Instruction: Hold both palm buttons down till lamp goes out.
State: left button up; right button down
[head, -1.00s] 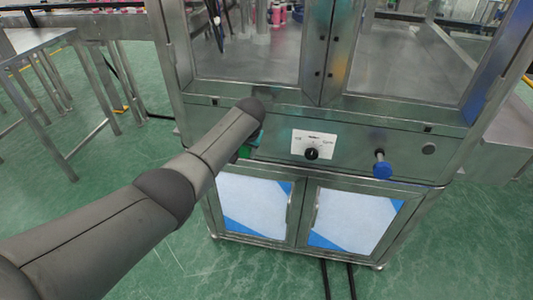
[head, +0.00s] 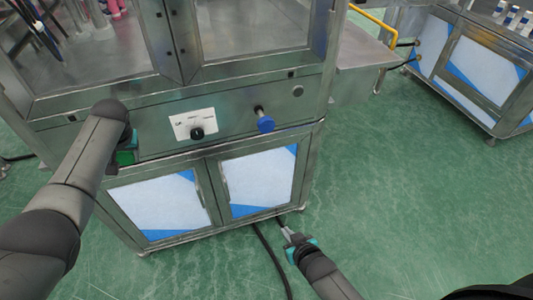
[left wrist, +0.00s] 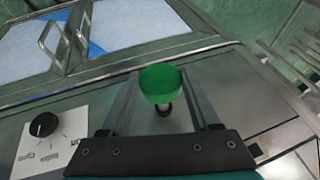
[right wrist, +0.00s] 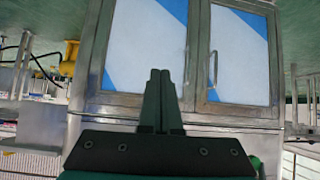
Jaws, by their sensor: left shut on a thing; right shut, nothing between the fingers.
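The green palm button (left wrist: 161,80) sits between the two fingers of my left gripper (left wrist: 158,98) in the left wrist view. In the head view the green button (head: 125,158) shows at the panel's left, partly hidden by my left gripper (head: 130,140), which is shut on it. Whether it is pressed in, I cannot tell. The blue palm button (head: 266,124) stands out on its stem at the panel's right, untouched. My right gripper (head: 287,231) is shut and empty, low in front of the cabinet doors. Its closed fingers (right wrist: 160,85) show in the right wrist view. I cannot make out a lit lamp.
A black knob (head: 197,133) on a white plate sits between the buttons. A small round grey fitting (head: 298,91) is right of the blue button. Black cables (head: 270,255) run on the floor near my right gripper. The green floor to the right is free.

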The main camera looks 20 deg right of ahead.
jog(key=w+r+t, duration=0.3)
jog(key=w+r, duration=0.3)
jog(key=r, duration=0.3)
jog(key=t, duration=0.3)
send_near(267, 128)
jog(key=s, duration=0.3)
jog(key=shift+m+h, duration=0.3)
jog(key=shift+m, duration=0.1)
jog(key=shift+w+a+f, duration=0.1)
jog(key=shift+w+f, duration=0.05)
jog(key=shift+w, duration=1.6)
jog(key=shift+w+a+f, duration=0.1)
jog(key=shift+w+f, duration=0.05)
jog(key=shift+w, duration=1.6)
jog(key=shift+w, duration=0.15)
